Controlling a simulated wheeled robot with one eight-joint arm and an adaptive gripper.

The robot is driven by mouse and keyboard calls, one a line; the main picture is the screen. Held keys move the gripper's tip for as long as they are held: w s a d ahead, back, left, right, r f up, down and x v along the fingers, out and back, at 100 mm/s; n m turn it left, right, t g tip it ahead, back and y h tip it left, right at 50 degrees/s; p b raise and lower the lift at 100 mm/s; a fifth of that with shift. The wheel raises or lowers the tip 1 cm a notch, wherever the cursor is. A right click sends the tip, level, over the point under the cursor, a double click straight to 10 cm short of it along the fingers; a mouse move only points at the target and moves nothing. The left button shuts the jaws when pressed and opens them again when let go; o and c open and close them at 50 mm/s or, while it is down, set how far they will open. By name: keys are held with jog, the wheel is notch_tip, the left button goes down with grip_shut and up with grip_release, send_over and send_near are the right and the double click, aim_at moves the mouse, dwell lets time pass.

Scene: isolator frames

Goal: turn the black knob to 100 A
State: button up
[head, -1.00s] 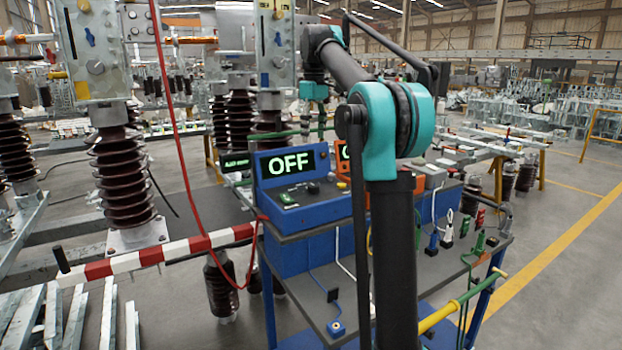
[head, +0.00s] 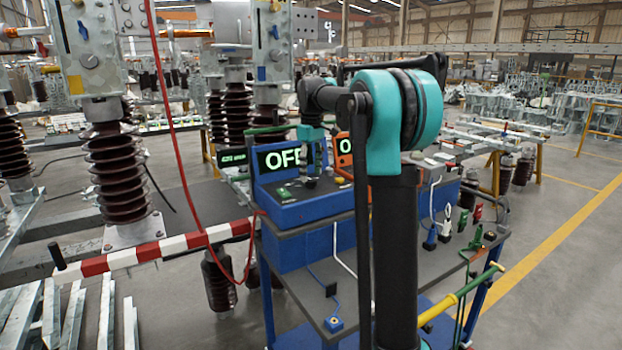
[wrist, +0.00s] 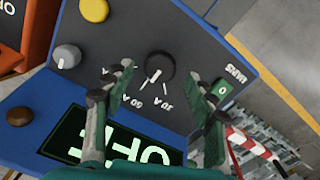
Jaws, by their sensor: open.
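The black knob (wrist: 160,66) sits on the dark sloped panel of the blue control box (head: 300,212). In the wrist view, white marks show on and beside the knob, with labels that seem to read 50 A and 30 A. I cannot make out a 100 A label. My gripper (wrist: 172,92) is open, its two fingers apart either side of the area in front of the knob, not visibly touching it. In the head view my gripper (head: 311,165) hangs over the box and partly covers its lit OFF display (head: 280,159); the knob is hidden there.
The panel also has a yellow button (wrist: 94,10), a grey knob (wrist: 66,56) and a green switch (wrist: 222,90). An orange unit (head: 343,155) stands right beside the box. A red-and-white barrier bar (head: 150,250) and a hanging red cable (head: 172,120) are left.

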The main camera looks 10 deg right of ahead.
aim_at(311, 183)
jog(key=shift+f, duration=1.4)
jog(key=c, duration=1.2)
jog(key=shift+o, duration=0.2)
jog(key=shift+m, duration=0.4)
jog(key=m, duration=0.3)
jog(key=shift+m, duration=2.5)
